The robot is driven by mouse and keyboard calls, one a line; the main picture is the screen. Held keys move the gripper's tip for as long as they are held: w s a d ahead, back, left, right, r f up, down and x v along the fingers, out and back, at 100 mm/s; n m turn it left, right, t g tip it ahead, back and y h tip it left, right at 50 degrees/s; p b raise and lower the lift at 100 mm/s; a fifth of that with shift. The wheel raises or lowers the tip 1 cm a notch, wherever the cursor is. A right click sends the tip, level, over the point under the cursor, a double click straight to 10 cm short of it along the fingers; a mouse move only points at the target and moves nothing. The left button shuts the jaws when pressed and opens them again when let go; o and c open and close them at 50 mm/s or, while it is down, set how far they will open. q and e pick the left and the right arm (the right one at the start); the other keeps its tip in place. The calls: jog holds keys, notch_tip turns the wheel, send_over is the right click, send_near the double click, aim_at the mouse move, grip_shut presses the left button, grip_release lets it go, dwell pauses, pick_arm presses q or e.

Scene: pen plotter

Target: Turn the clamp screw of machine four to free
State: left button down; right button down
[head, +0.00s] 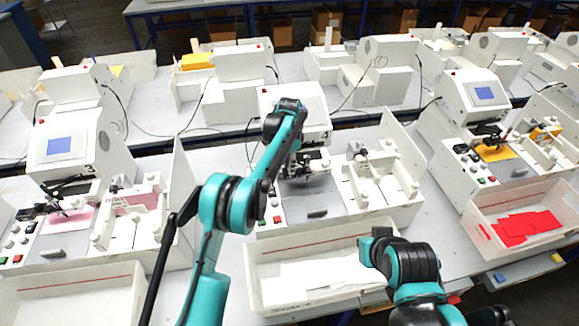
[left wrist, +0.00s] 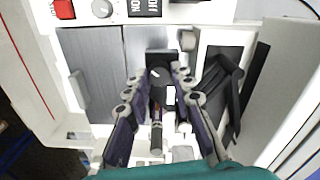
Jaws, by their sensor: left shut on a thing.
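In the head view my left gripper (head: 300,166) reaches down from above over the bed of the middle machine (head: 345,205). In the left wrist view its two fingers (left wrist: 160,82) are shut on a dark clamp screw knob (left wrist: 157,74) with a light mark on top. A slim pen-like part (left wrist: 156,135) shows between the fingers, nearer the camera. The fingers hide the knob's sides. My right arm stands at the lower right; no right fingers show.
A tray with white paper (head: 260,295) lies in front of the middle machine. A similar machine (head: 65,150) stands left, another (head: 480,100) right. A tray of red sheets (head: 515,226) is at the right. The middle machine's side wall (left wrist: 292,75) rises close to the gripper.

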pick_arm(q)
jog(key=n+b, duration=0.1)
jog(key=n, duration=0.3)
jog(key=n+b, duration=0.1)
jog(key=n, duration=0.4)
jog(key=shift+a, duration=0.1)
jog(key=n, duration=0.4)
jog(key=shift+n+b, duration=0.3)
jog(key=shift+n, duration=2.2)
jog(key=c, duration=1.3)
grip_release()
